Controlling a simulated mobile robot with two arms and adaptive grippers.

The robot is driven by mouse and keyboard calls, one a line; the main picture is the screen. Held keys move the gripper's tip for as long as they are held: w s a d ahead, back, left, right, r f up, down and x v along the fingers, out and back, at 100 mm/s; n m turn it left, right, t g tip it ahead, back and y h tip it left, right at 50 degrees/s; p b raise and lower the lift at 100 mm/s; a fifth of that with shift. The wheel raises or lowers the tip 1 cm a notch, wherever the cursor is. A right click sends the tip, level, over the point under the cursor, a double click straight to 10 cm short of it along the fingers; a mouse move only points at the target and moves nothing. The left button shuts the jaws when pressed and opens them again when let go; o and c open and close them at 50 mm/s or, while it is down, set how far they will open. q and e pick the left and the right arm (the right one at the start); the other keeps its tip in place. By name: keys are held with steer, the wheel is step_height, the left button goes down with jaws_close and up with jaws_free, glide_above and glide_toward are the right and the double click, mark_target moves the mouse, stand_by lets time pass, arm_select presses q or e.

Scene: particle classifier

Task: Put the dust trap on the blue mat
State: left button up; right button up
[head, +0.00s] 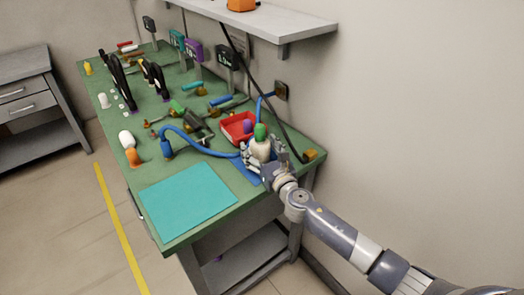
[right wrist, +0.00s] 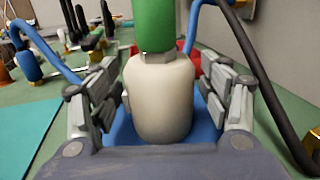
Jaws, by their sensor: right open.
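A cream jar with a green top, apparently the dust trap (head: 260,147), stands upright near the right edge of the green bench; it fills the middle of the right wrist view (right wrist: 158,98). My right gripper (head: 262,155) is open, with its fingers on either side of the jar (right wrist: 158,100); I cannot tell whether they touch it. A flat blue patch (head: 247,171) shows under and beside the jar. A larger turquoise mat (head: 188,197) lies bare at the front of the bench; its edge shows at left in the right wrist view (right wrist: 22,128). My left gripper is out of view.
Several tools crowd the far bench. A grey shelf (head: 265,22) overhangs the back.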

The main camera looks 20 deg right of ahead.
steer(key=shift+r, duration=0.25)
steer(key=s, duration=0.3)
steer(key=s+d, duration=0.1)
steer(key=s, duration=0.6)
steer(key=shift+s+d+f, duration=0.15)
steer(key=shift+s, duration=0.85)
